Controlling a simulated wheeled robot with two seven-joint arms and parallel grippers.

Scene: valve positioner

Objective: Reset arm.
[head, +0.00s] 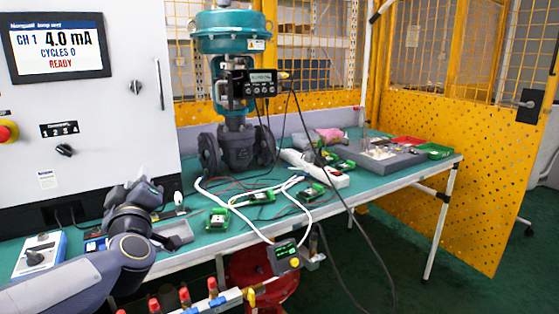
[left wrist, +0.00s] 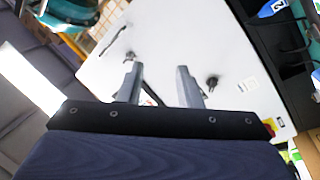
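My left arm comes in from the lower left of the head view, and its gripper (head: 140,192) is above the bench's left part, in front of the white cabinet (head: 85,105). In the left wrist view the two fingers of the left gripper (left wrist: 160,84) stand apart with nothing between them. They point toward the white cabinet panel (left wrist: 160,55). My right gripper shows in neither view.
A teal valve with a black positioner (head: 258,84) stands on the green bench (head: 385,178). Green circuit boards (head: 217,219), cables and a power strip (head: 315,169) lie around it. A grey tray (head: 172,235) sits by the left gripper. Yellow mesh fencing (head: 455,150) stands right.

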